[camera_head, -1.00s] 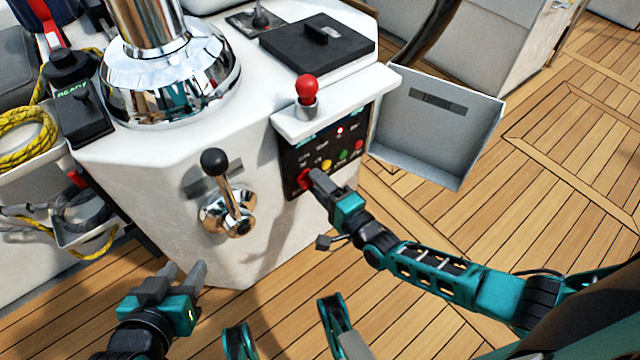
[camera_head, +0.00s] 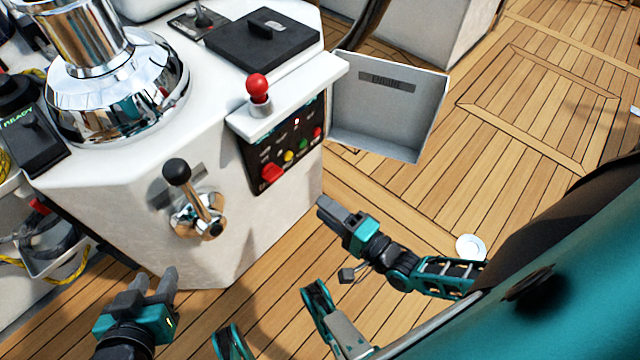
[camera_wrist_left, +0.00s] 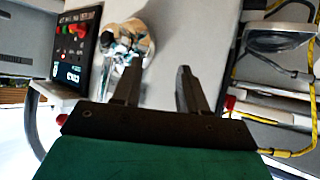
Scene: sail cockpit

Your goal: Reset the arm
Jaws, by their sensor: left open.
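My right gripper (camera_head: 328,207) is away from the engine panel (camera_head: 286,150), over the deck to the lower right of it. Its fingers look together, with nothing visible between them. The panel carries a red button (camera_head: 272,173) and several smaller coloured buttons. My left gripper (camera_head: 165,278) is at the lower left in front of the white console, open and empty. In the left wrist view its two fingers (camera_wrist_left: 157,88) stand apart, with the chrome lever base (camera_wrist_left: 130,45) and the panel (camera_wrist_left: 75,45) beyond them.
A black-knobbed lever (camera_head: 190,190) sticks out of the console front. The panel's open cover (camera_head: 385,120) juts out to the right. A white disc (camera_head: 470,247) lies on clear wooden deck.

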